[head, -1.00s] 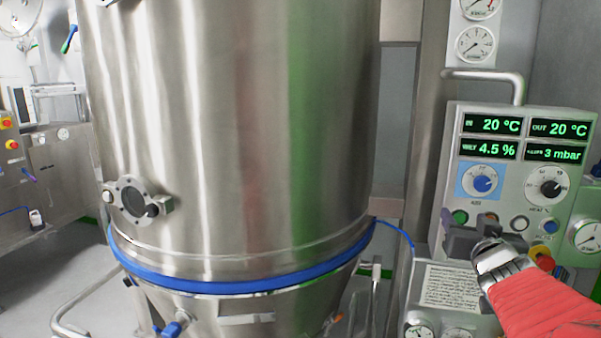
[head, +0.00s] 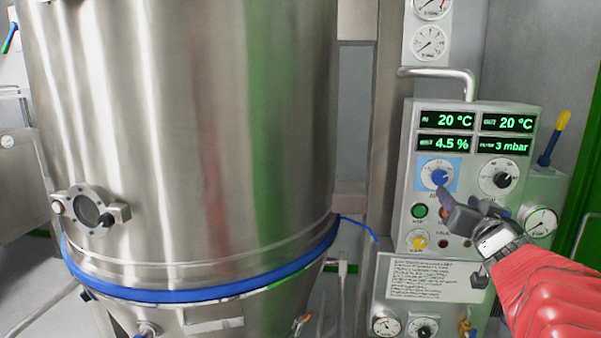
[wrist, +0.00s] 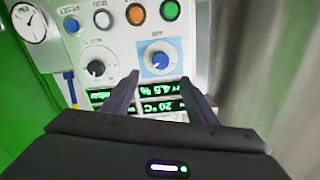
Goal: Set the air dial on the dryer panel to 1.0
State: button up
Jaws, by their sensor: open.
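The air dial is a blue knob (head: 439,177) on a light-blue square plate, at the left of the dryer panel (head: 408,150), below the green displays. In the wrist view the blue knob (wrist: 160,60) appears upside down, ahead of the fingers and between their lines. Its exact setting is too small to read. My gripper (head: 449,204) is just below and right of the knob in the head view, apart from it as far as I can see. In the wrist view its two dark fingers (wrist: 158,90) are spread with nothing between them.
A black heat dial (head: 499,177) sits right of the air dial. A gauge (head: 540,222) stands at the right. The large steel vessel (head: 190,140) fills the left, with a gap before the panel.

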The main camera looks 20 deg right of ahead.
aim_at(441, 179)
jog(key=x, duration=1.2)
jog(key=shift+w, duration=0.25)
jog(key=c, duration=1.1)
jog(key=shift+o, duration=0.2)
jog(key=shift+s+d, duration=0.1)
jog(key=shift+d, duration=0.1)
jog(key=shift+f, duration=0.1)
